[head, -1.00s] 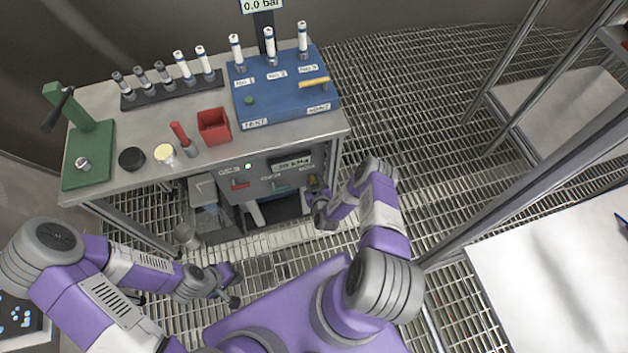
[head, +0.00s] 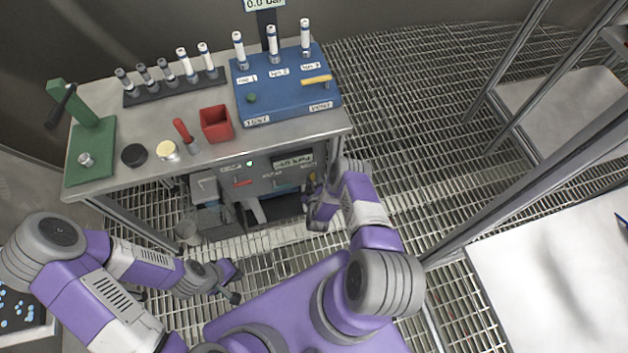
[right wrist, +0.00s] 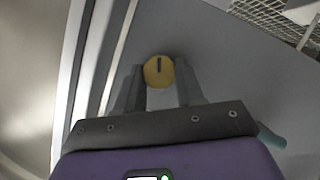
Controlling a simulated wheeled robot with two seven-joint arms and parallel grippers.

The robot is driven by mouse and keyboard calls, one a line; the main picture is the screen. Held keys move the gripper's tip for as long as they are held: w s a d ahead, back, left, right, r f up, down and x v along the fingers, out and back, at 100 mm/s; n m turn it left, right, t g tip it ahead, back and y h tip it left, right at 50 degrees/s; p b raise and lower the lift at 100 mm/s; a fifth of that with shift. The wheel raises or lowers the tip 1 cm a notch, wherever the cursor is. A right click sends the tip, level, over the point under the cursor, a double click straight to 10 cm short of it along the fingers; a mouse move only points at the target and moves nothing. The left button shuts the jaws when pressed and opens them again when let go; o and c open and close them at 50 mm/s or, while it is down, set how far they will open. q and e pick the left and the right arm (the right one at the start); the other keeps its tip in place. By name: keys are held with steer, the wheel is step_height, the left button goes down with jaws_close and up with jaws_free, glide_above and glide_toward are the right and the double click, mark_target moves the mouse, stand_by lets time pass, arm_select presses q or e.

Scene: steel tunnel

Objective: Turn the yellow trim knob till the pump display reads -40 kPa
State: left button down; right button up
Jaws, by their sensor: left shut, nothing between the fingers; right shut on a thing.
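The pump (head: 262,180) is a grey panel under the bench, with its display (head: 293,160) at the upper right. The display shows a negative kPa value; its first digit is too blurred to read surely. The yellow trim knob (right wrist: 158,72) shows in the right wrist view as a round disc with a dark mark near upright. My left gripper (head: 236,284) is shut and empty, low over the grating.
The steel bench (head: 240,153) above the pump carries a blue test block (head: 285,100), a red box (head: 216,123), a green press (head: 90,150) and a rack of tubes (head: 170,88). A teal handle (right wrist: 270,136) is close beside my right gripper. A white table (head: 560,280) stands at the right.

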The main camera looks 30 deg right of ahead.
steer(key=shift+s, duration=0.1)
steer(key=o, duration=1)
steer(key=shift+o, duration=0.2)
steer(key=p+v, duration=0.2)
steer(key=v, duration=0.5)
steer(key=shift+s+p, duration=0.2)
steer(key=shift+p, duration=0.2)
steer(key=shift+a, duration=0.1)
